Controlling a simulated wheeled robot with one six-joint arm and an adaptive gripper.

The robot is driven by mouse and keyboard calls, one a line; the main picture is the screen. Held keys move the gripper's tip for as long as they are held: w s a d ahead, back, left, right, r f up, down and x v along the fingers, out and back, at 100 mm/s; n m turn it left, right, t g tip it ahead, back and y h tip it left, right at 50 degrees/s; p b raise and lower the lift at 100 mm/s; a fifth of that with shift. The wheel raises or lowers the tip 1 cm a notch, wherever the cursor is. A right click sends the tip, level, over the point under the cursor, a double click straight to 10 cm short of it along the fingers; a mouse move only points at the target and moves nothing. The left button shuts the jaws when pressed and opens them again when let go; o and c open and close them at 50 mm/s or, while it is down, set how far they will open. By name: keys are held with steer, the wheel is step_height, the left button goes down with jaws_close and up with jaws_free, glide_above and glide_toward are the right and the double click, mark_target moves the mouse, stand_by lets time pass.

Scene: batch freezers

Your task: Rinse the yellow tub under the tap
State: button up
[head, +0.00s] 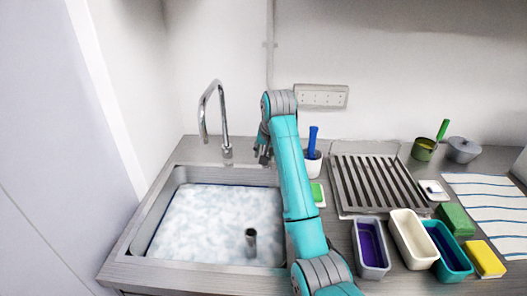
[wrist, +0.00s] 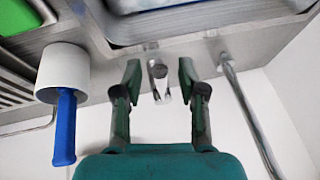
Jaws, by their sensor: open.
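The tap (head: 227,150) is a chrome gooseneck behind the sink; its pipe also shows in the wrist view (wrist: 245,110). My gripper (head: 264,154) is at the sink's back edge, right of the tap. In the wrist view my gripper (wrist: 160,72) is open, with a short chrome fitting (wrist: 158,76), apparently the tap's handle, between its fingers; contact is unclear. No strongly yellow tub shows. A cream, pale yellowish tub (head: 413,242) stands right of the sink, between a grey tub (head: 371,262) and a teal tub (head: 455,266) with dark contents. I cannot see water running.
The sink (head: 160,222) holds foamy water and an upright dark pipe (head: 251,240). A white cup with a blue-handled tool (head: 313,142) and a slatted rack (head: 375,185) stand right of my arm. A yellow sponge-like block (head: 486,258) lies at the right.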

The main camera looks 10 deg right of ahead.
steer(key=shift+w+f, duration=0.3)
steer(key=shift+f, duration=0.35)
jaws_close()
steer(key=shift+w, duration=0.1)
